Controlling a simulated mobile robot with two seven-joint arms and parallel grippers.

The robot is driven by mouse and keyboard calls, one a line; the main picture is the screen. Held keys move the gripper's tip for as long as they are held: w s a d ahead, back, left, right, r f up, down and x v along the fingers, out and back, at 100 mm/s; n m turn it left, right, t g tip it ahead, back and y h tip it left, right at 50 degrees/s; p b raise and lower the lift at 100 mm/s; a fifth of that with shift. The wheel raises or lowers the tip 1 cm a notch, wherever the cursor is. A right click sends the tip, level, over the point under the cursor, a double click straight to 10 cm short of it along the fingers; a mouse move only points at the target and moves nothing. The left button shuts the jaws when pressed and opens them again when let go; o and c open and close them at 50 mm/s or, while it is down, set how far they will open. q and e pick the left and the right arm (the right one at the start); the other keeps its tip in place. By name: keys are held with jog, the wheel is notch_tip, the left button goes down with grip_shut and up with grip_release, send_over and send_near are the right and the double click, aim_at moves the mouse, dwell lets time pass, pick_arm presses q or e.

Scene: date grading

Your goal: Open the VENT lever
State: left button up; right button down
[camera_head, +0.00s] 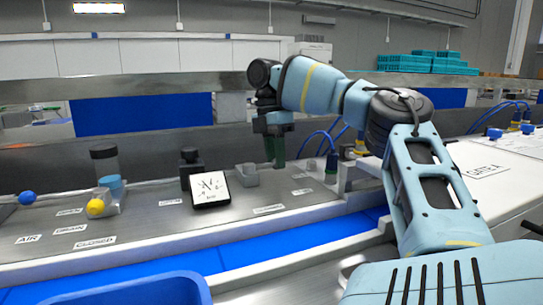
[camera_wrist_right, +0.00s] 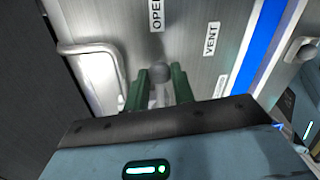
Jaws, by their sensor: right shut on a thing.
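The VENT lever shows in the right wrist view as a grey round knob (camera_wrist_right: 159,97) between my right gripper's two green fingers (camera_wrist_right: 160,88). The fingers are shut on it. Its stem and base are hidden or too dark to tell. A VENT label (camera_wrist_right: 212,38) and an OPEN label (camera_wrist_right: 157,14) lie on the metal panel beyond it, and a third label is partly visible at the right. In the head view my right gripper (camera_head: 276,150) points down at the panel (camera_head: 225,212), and the knob cannot be made out there. My left gripper is not in view.
A tilted gauge (camera_head: 210,189), a grey block (camera_head: 246,174), a yellow knob (camera_head: 95,208) and a blue knob (camera_head: 27,198) stand on the panel left of my right gripper. Blue hoses (camera_head: 320,141) run close to its right. A blue bin (camera_head: 140,288) is at the front.

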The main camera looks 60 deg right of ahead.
jog(key=shift+r, duration=0.1)
jog(key=c, duration=1.2)
grip_release()
jog(key=shift+w+d+r, duration=0.1)
jog(key=shift+w+r, duration=0.05)
jog(key=shift+r, duration=0.3)
jog(key=r, duration=0.5)
jog(key=shift+w+d+p, duration=0.1)
jog(key=shift+w+p, duration=0.2)
jog(key=shift+p, duration=0.05)
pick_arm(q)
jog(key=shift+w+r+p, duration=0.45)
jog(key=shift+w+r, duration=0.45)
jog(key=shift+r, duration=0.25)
pick_arm(e)
jog(key=shift+w+d+r, duration=0.1)
jog(key=shift+w+r, duration=0.15)
jog(key=shift+r, duration=0.6)
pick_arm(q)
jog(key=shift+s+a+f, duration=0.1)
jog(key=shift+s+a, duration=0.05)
